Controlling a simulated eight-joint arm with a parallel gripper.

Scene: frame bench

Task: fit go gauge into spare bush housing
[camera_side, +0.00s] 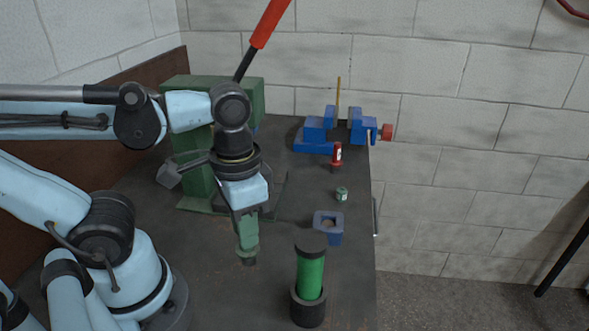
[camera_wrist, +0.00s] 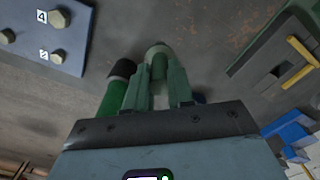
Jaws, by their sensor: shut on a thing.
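My gripper (camera_side: 248,250) is above the dark bench, left of the blue block and the green cylinder. In the wrist view, the green fingers (camera_wrist: 160,75) are closed around a grey-green round-ended piece, likely the go gauge (camera_wrist: 157,50). In the side view only a dark end shows below the fingertips; the rest is hidden. A sliver of blue behind the right finger in the wrist view may be this block.
A green cylinder with a black cap (camera_side: 310,272) stands in a dark cup near the front. A small green jar (camera_side: 342,194), a red bottle (camera_side: 337,153) and a blue vise (camera_side: 313,133) are behind. A green press (camera_side: 190,150) with a red-handled lever stands behind my arm.

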